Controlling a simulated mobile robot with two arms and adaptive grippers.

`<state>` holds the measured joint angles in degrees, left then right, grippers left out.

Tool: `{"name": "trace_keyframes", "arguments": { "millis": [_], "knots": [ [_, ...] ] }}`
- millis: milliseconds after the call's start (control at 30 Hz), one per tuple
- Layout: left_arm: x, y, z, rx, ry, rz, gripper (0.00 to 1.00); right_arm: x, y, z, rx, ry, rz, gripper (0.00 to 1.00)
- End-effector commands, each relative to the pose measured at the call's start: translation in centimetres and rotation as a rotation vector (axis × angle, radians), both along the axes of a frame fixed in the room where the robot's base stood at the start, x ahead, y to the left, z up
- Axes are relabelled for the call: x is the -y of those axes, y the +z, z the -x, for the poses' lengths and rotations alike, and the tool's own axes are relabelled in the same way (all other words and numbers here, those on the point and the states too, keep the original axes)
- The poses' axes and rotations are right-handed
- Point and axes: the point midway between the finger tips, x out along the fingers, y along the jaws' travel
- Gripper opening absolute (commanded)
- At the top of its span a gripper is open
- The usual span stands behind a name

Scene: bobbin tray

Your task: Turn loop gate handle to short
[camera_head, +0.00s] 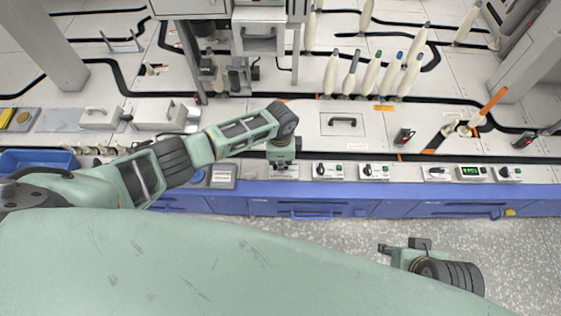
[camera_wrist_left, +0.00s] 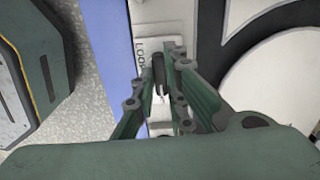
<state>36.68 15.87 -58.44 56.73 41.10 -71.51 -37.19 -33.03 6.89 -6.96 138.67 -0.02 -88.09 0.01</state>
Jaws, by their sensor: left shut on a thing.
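The loop gate panel is a small white box on the front edge of the bench, mostly hidden under my left gripper (camera_head: 284,160) in the head view. In the left wrist view the white panel (camera_wrist_left: 147,28) shows part of a label reading "LOO". My left gripper (camera_wrist_left: 166,72) is shut on the dark handle (camera_wrist_left: 158,76), with the green fingers on either side of it. Which position the handle points to is hidden. My right gripper (camera_head: 404,247) hangs over the floor in front of the bench, away from the panels; its finger opening is unclear.
Several similar white control boxes with dark knobs (camera_head: 328,171) line the bench edge to the right. A green display (camera_head: 470,171) is among them. Blue drawers (camera_head: 310,208) run below. Bobbins (camera_head: 331,74) stand farther back. The grey floor (camera_head: 330,234) is clear.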

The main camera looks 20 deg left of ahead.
Motion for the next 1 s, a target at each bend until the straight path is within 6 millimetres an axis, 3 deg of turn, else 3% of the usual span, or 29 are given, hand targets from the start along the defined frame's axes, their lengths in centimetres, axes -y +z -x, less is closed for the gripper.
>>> {"name": "trace_keyframes", "arguments": {
  "millis": [667,700,867,1000],
  "knots": [
    [0.19,0.07,-0.03,0.002,-0.060,0.004,0.00,-0.13,-0.46,-0.74,0.008,0.001,-0.002,0.40],
    [0.20,0.07,-0.03,0.002,-0.059,0.004,0.15,-0.15,-0.43,-0.73,0.009,0.001,-0.002,0.40],
    [0.14,0.05,-0.02,0.001,-0.058,0.003,0.29,-0.22,-0.39,-0.61,0.007,-0.001,-0.005,0.40],
    [0.09,0.03,0.00,0.001,-0.057,0.002,0.30,-0.24,-0.48,-0.37,0.002,-0.001,-0.005,0.40]
  ]
}}
